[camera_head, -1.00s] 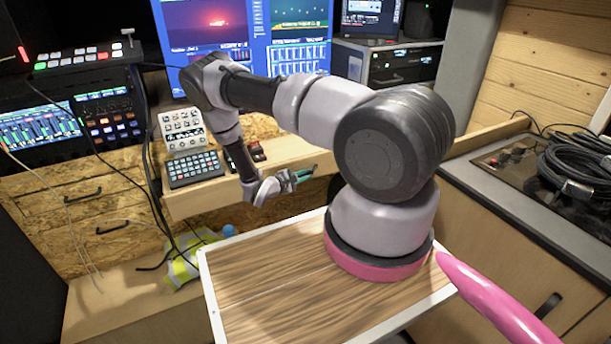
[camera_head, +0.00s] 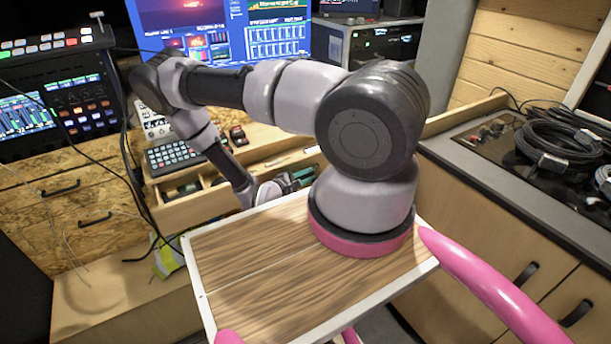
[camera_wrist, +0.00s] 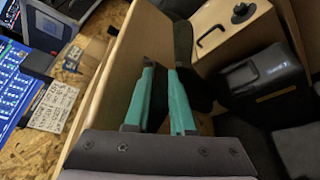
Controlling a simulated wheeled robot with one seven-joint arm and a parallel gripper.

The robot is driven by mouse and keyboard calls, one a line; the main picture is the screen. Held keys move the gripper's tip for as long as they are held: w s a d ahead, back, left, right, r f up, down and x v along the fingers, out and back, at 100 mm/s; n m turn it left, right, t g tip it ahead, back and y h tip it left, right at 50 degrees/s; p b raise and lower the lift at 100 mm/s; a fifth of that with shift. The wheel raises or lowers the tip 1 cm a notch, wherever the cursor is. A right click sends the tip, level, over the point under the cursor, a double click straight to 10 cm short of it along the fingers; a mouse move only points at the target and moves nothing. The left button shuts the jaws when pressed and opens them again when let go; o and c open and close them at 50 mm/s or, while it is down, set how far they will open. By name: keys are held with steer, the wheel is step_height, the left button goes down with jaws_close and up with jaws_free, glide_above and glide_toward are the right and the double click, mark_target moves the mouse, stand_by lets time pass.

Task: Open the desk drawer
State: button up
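The desk drawer (camera_head: 195,208) is pulled partway out from under the desk top, with small items visible inside. My gripper (camera_head: 300,176), with teal fingers, is at the drawer's front, partly hidden by my arm and platform. In the wrist view, my gripper (camera_wrist: 160,66) has its two fingertips close to the wooden drawer front (camera_wrist: 122,62), with a gap between the fingers. The drawer handle is not clearly visible, so I cannot tell whether the fingers are closed on it.
The desk holds a keypad (camera_head: 172,155) and monitors (camera_head: 228,32). A side counter (camera_head: 480,150) with coiled cables (camera_head: 555,140) stands at right, above cabinets with dark handles. A yellow vest (camera_head: 168,258) lies below the desk.

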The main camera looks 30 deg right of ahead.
steer(key=v, duration=1)
steer(key=shift+a, duration=0.4)
steer(key=shift+s+r, duration=0.1)
steer(key=shift+r, duration=0.05)
step_height(320, 180, up, 30)
steer(key=a+m+g+y, duration=0.3)
steer(key=m+g+y, duration=0.5)
steer(key=m, duration=0.3)
steer(key=s+a+r+m+t+y, duration=0.1)
steer(key=s+r+t+y, duration=0.3)
steer(key=r, duration=0.8)
steer(key=s+a+r+m+t+y, duration=0.2)
steer(key=s+r+t+y, duration=0.2)
steer(key=s+r, duration=0.3)
step_height(320, 180, up, 6)
steer(key=shift+s+f+m+t+y, duration=0.2)
steer(key=shift+s+m+t+y, duration=0.15)
steer(key=shift+t, duration=0.45)
